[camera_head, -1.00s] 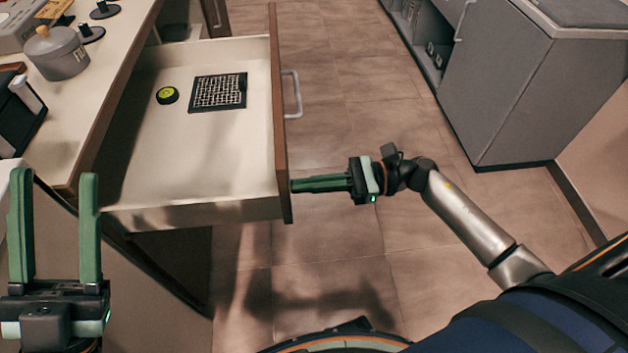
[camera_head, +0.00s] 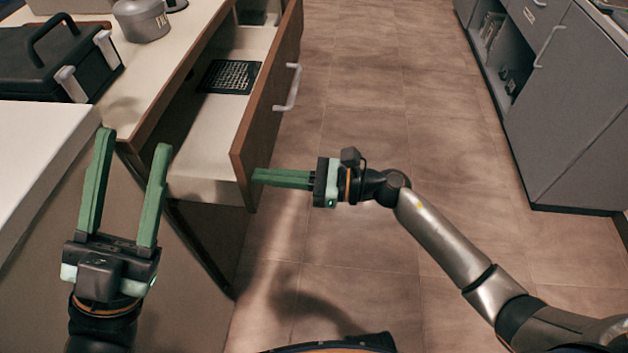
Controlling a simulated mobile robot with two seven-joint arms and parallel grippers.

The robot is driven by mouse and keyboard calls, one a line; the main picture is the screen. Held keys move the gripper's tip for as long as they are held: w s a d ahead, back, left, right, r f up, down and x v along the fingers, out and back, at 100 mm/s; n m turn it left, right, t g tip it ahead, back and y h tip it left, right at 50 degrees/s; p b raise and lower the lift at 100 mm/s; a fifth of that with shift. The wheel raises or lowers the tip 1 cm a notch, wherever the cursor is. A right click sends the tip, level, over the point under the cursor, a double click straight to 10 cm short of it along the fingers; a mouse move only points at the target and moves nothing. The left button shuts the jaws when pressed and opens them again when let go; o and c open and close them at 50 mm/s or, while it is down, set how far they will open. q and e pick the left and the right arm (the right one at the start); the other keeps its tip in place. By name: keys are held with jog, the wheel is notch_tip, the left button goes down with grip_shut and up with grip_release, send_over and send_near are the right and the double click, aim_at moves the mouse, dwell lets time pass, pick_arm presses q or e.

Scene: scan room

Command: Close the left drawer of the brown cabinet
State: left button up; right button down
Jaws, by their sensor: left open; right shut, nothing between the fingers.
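The left drawer has a brown front (camera_head: 268,95) with a white handle (camera_head: 289,87) and stands partly open from the cabinet under the pale counter (camera_head: 178,75). A dark grid-like item (camera_head: 230,77) lies inside it; the rest of the interior is partly hidden. My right gripper (camera_head: 254,177) is shut and empty, its fingertips at the outer face of the drawer front near its near end, seemingly touching it. My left gripper (camera_head: 132,142) is open and empty, pointing up in front of the counter at the left.
A black case (camera_head: 50,60) and a grey lidded pot (camera_head: 142,18) stand on the counter. A white surface (camera_head: 40,165) lies at the left, close to my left gripper. Grey cabinets (camera_head: 570,110) stand at the right. The tiled floor (camera_head: 400,120) between is clear.

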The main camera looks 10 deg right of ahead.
jog(key=b+x, duration=0.3)
jog(key=x, duration=1.4)
jog(key=shift+f+b, duration=0.15)
jog(key=shift+b, duration=0.2)
pick_arm(q)
jog(key=shift+n, duration=0.3)
jog(key=f, duration=0.2)
jog(key=d+f, duration=0.1)
jog(key=f, duration=0.1)
pick_arm(e)
jog(key=shift+a+r, duration=0.15)
jog(key=shift+r, duration=0.05)
pick_arm(q)
jog(key=shift+f, duration=0.1)
